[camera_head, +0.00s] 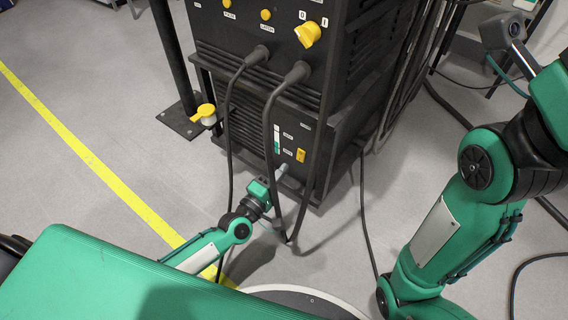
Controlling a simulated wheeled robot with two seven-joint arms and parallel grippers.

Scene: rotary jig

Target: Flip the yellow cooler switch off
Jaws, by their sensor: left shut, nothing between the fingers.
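The yellow cooler switch (301,155) is a small yellow rocker on the front of the lower black unit (318,140), right of a narrow white and green strip. My left gripper (283,170) is shut and empty, just below and left of the switch. It looks close to the lower unit's front; whether it touches the panel cannot be told. The switch is fully visible, but its on or off position is too small to read. My right arm fills the right side, and its gripper is not in view.
Two thick black cables (268,125) hang from the upper black unit (270,25) across the front, close to my left gripper. A large yellow knob (307,34) is above. A yellow-handled valve (203,114) is at left.

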